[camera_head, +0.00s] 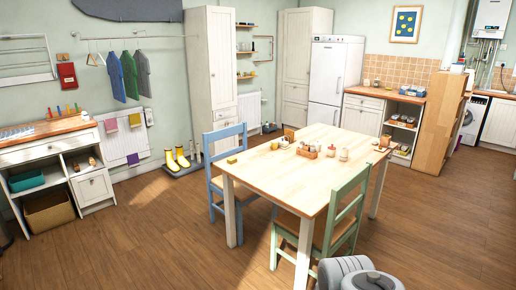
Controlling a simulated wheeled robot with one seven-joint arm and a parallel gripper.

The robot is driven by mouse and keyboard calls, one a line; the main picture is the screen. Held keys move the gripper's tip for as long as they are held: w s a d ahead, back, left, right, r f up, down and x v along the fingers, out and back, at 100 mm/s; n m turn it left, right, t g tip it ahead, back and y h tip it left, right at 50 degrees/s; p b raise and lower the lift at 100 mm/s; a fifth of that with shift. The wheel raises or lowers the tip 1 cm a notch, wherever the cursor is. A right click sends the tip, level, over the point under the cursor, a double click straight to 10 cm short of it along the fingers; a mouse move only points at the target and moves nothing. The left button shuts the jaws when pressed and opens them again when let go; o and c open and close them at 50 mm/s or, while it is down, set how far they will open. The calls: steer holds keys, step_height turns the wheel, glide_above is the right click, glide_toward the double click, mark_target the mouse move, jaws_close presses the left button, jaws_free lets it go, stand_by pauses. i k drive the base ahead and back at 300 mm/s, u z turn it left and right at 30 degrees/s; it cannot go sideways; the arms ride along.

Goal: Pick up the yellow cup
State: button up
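A wooden dining table (275,173) stands in the middle of the room. Several small items are on its top. A small yellowish item (274,145) near the far left edge may be the yellow cup, but it is too small to be sure. A flat yellow block (232,160) lies near the left corner and does not look like a cup. A small pale jar or cup (343,154) stands right of the middle. Grey rounded parts of my own body show at the bottom edge. My gripper's fingers are not in view.
A blue chair (227,170) stands at the table's left side and a green chair (325,225) at its near right side. A wooden holder with jars (308,151) is on the table. Open wooden floor (165,245) lies to the left.

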mark_target(273, 146)
steer(key=u, duration=0.3)
steer(key=i, duration=2.5)
steer(key=u, duration=0.3)
steer(key=i, duration=1.4)
steer(key=z, duration=0.1)
